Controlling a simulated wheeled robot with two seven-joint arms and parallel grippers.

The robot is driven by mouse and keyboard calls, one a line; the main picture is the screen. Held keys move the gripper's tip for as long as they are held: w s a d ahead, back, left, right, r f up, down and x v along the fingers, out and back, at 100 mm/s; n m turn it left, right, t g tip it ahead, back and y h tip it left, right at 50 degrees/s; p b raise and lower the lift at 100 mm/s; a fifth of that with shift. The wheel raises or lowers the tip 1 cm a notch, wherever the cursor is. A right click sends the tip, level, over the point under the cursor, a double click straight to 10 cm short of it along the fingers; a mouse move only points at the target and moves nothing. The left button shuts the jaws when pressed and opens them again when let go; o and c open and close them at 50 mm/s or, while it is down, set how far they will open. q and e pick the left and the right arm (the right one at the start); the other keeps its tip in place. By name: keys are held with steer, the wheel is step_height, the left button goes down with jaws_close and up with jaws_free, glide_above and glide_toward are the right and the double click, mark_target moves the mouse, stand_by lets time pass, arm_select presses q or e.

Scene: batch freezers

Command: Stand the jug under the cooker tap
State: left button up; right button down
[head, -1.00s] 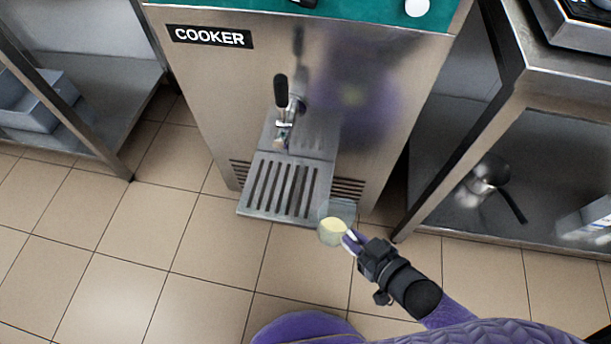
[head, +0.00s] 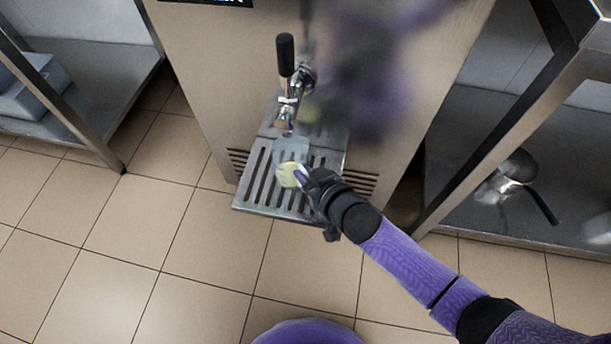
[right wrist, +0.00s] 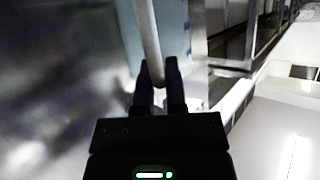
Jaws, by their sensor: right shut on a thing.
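The cooker tap (head: 289,100) has a black handle and sticks out from the steel front of the cooker (head: 215,75). A slotted drip tray (head: 258,190) lies below it. The small clear jug (head: 291,152), with pale yellow in its lower part, is over the drip tray just below the spout. I cannot tell whether it touches the tray. My right gripper (head: 303,178) is shut on the jug's handle from the right. In the right wrist view the two dark fingers (right wrist: 158,85) close on a pale upright bar, the jug handle (right wrist: 147,35). My left gripper is not in view.
A steel shelf unit with grey boxes (head: 30,88) stands at the left. Another at the right holds a steel pan (head: 518,168). The tiled floor (head: 150,240) in front of the cooker is clear.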

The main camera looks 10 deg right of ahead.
steer(key=shift+p, duration=0.3)
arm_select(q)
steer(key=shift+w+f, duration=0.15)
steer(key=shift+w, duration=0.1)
arm_select(e)
steer(key=c, duration=1.1)
jaws_free()
steer(key=shift+f, duration=0.15)
steer(key=o, duration=0.4)
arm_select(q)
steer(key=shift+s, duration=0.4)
arm_select(e)
steer(key=shift+o, duration=0.2)
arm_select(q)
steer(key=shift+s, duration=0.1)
